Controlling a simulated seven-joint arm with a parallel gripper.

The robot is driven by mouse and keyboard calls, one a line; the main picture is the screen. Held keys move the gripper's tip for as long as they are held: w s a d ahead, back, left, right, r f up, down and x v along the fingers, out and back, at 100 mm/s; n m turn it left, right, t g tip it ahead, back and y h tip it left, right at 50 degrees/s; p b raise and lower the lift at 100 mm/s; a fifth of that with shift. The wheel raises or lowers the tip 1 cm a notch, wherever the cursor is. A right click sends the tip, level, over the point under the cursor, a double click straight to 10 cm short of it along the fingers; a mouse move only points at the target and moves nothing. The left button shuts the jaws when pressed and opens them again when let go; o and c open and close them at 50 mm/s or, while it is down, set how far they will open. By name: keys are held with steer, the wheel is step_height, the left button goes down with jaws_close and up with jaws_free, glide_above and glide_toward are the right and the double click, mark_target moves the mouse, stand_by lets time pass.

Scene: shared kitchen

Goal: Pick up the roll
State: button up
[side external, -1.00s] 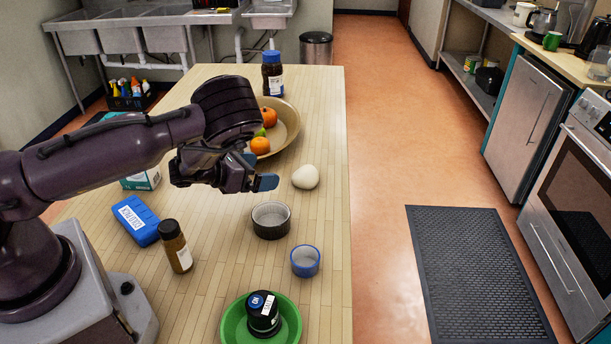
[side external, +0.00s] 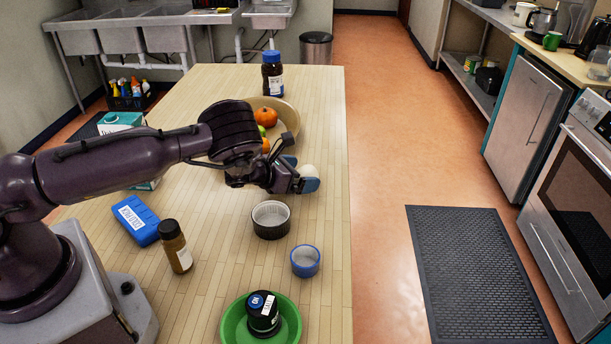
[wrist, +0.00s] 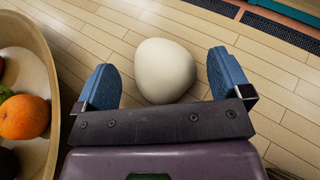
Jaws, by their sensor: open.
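The roll is a smooth, pale, rounded lump (wrist: 164,70) on the wooden table. In the wrist view it lies between and slightly ahead of my two blue fingertips, with a gap on each side. In the side external view the roll (side external: 308,171) is partly hidden by my gripper (side external: 300,174), which is low over the table at its near side. My gripper (wrist: 163,82) is open and holds nothing.
A wooden bowl (wrist: 40,45) with fruit stands close on the left in the wrist view. A dark ramekin (side external: 271,232), a blue cup (side external: 305,261) and a green bowl (side external: 231,328) stand nearer the camera. The table's right edge is close to the roll.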

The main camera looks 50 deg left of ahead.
steer(key=shift+w+f, duration=0.2)
steer(key=shift+w, duration=0.25)
steer(key=c, duration=0.9)
steer(key=shift+c, duration=0.2)
